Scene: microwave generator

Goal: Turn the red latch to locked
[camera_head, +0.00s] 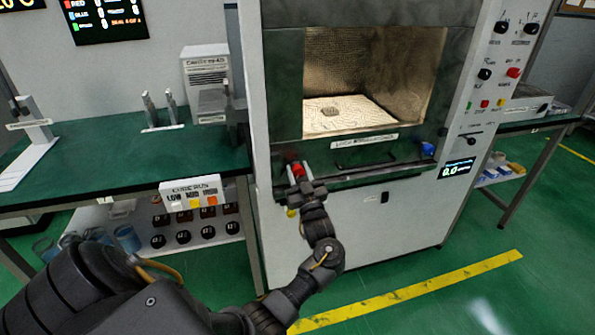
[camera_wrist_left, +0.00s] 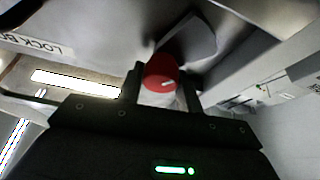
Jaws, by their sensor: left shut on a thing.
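The red latch (camera_head: 298,169) is a small red knob at the lower left of the microwave generator's front, below its open chamber. In the left wrist view the red latch (camera_wrist_left: 161,73) sits between the two dark fingers, with a pale mark on its face. My left gripper (camera_head: 299,178) is shut on the red latch; it also shows in the left wrist view (camera_wrist_left: 160,88). The fingers hide part of the latch, and I cannot read its lock position. A blue knob (camera_head: 428,149) sits at the lower right of the same front. My right gripper is not in view.
The chamber (camera_head: 345,85) is open and lit, with a patterned plate (camera_head: 352,115) inside. A handle bar (camera_head: 365,141) lies below it. The floor in front is clear.

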